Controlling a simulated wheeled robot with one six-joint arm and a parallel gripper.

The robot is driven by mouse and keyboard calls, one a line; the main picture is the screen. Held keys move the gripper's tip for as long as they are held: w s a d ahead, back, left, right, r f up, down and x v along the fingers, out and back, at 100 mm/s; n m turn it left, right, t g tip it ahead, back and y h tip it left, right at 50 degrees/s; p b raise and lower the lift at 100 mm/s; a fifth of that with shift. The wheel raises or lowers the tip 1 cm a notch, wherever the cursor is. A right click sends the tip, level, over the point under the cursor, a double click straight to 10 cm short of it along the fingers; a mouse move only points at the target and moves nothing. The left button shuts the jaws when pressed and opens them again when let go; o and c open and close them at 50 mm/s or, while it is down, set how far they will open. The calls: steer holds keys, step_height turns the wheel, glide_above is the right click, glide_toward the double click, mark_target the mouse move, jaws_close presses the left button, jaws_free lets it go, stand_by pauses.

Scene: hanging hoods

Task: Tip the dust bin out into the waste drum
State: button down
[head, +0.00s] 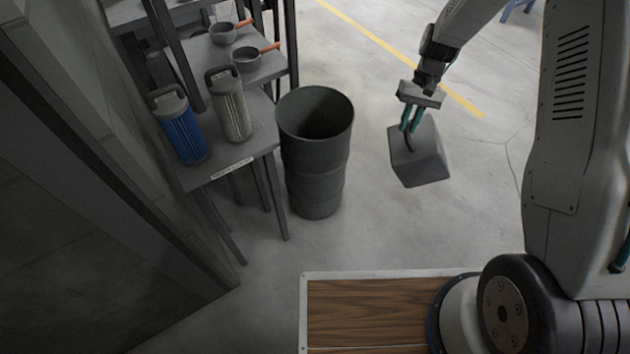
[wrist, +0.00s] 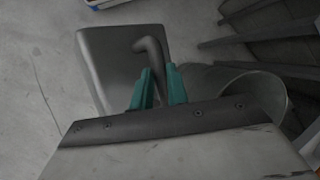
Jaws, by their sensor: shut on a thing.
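The dust bin (head: 420,160) is a grey box with a dark handle, hanging in the air to the right of the waste drum, slightly tilted. My gripper (head: 411,122) is shut on its handle. The waste drum (head: 317,185) is a dark grey, open-topped cylinder on the floor, and its inside looks dark. In the wrist view the dust bin (wrist: 98,62) hangs beyond the teal fingers (wrist: 160,88), with the handle between them. The waste drum (wrist: 268,88) shows at the right there, partly hidden by my gripper body. The bin's contents cannot be seen.
A grey shelf table (head: 205,172) stands left of the drum, close to it. It holds a blue filter (head: 181,128), a pale filter (head: 233,116) and two pans with orange handles (head: 247,59). The floor (head: 470,150) right of the drum is clear.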

steer(key=w+a+r+t+h, duration=0.1)
steer(key=w+a+r+t, duration=0.1)
steer(key=a, duration=1.3)
steer(key=w+a+r+n+t+h, duration=0.1)
steer(key=a+r, duration=0.3)
steer(key=a, duration=1.2)
steer(key=shift+w+r+n+t+h, duration=0.2)
steer(key=shift+w+n+t+h, duration=0.15)
steer(key=shift+w+t, duration=0.2)
steer(key=s+t, duration=0.5)
steer(key=s, duration=0.1)
steer(key=shift+d+f, duration=0.3)
steer(key=shift+f, duration=0.05)
